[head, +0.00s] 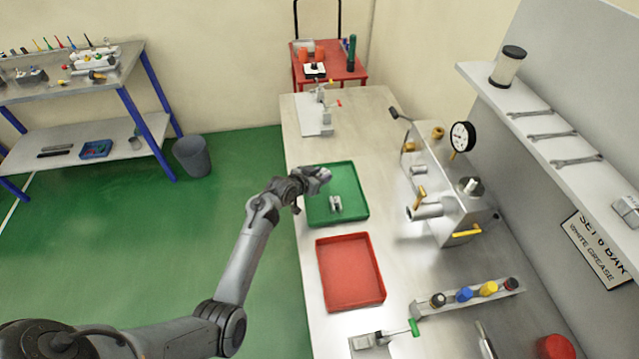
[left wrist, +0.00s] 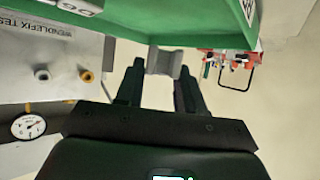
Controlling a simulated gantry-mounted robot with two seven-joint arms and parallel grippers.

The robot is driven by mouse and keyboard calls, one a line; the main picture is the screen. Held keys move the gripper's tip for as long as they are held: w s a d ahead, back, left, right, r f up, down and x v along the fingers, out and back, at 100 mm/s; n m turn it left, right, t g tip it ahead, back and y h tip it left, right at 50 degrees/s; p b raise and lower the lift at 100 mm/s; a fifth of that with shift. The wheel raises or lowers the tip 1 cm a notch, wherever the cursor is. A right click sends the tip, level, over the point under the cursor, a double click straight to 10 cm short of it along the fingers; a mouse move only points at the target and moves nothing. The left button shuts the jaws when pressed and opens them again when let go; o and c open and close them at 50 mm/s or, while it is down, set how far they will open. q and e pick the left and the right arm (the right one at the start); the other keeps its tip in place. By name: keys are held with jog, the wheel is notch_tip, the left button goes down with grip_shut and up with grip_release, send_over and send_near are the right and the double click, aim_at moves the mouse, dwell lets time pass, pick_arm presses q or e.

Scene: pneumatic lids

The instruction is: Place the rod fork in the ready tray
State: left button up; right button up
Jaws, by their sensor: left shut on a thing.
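My left gripper (head: 312,179) reaches over the far left edge of the green tray (head: 362,190), which looks like the ready tray. It is shut on a small grey metal piece that appears to be the rod fork (left wrist: 163,62); the piece sits between the fingertips (left wrist: 160,85) in the left wrist view. The tray's green wall (left wrist: 170,22) shows close beyond it. Another small grey metal part (head: 335,204) lies inside the green tray. I cannot tell whether the held piece touches the tray. My right gripper is not in view.
A red tray (head: 350,272) stands nearer on the bench and looks empty. The test fixture (head: 440,195) with a gauge (head: 462,137) stands to the right.

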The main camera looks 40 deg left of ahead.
pick_arm(q)
jog(key=shift+f, duration=1.95)
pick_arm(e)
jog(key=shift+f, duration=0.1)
pick_arm(q)
jog(key=shift+f, duration=0.1)
jog(key=shift+f, duration=0.1)
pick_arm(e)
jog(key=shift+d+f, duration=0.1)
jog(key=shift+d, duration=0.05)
pick_arm(q)
jog(key=o, duration=1.1)
